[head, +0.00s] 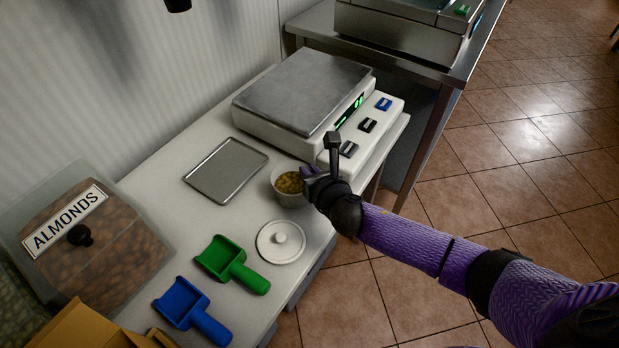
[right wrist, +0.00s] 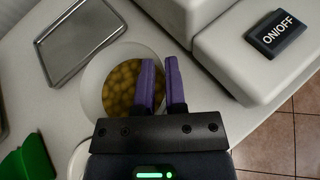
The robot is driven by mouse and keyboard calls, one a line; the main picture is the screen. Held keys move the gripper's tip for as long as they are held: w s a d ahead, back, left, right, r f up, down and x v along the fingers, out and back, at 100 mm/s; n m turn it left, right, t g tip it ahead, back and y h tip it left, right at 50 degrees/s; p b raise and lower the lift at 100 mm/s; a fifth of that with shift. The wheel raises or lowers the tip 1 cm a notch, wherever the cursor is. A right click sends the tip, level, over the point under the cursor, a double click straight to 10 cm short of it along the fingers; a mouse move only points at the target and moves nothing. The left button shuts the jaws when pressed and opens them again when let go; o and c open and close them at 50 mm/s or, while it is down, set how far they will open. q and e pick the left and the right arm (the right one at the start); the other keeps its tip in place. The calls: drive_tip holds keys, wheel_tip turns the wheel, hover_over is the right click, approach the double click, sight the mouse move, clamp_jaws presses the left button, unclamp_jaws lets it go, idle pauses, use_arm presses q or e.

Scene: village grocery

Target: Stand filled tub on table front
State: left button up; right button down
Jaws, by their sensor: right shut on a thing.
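The filled tub (head: 287,187) is a small white round tub with yellow-green contents, open at the top. In the head view it is at the front edge of the white table (head: 185,150), just below the scale's front panel. My right gripper (head: 312,172) is at the tub's right side, shut on its rim. In the right wrist view the tub (right wrist: 97,85) shows from above, with one purple finger of the gripper (right wrist: 161,80) inside the rim and the other outside. Whether the tub's base touches the table is hard to tell. My left gripper is not in view.
A scale (head: 305,95) with a button panel stands behind the tub. An empty metal tray (head: 226,170) lies to the left. A white lid (head: 281,242), a green scoop (head: 232,264) and a blue scoop (head: 193,310) lie nearer. An almond bin (head: 110,235) stands at left.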

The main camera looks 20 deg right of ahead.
drive_tip(key=shift+r, duration=0.1)
drive_tip(key=c, duration=1.1)
unclamp_jaws()
drive_tip(key=shift+c, duration=0.2)
drive_tip(key=o, duration=0.5)
drive_tip(key=shift+c, duration=0.2)
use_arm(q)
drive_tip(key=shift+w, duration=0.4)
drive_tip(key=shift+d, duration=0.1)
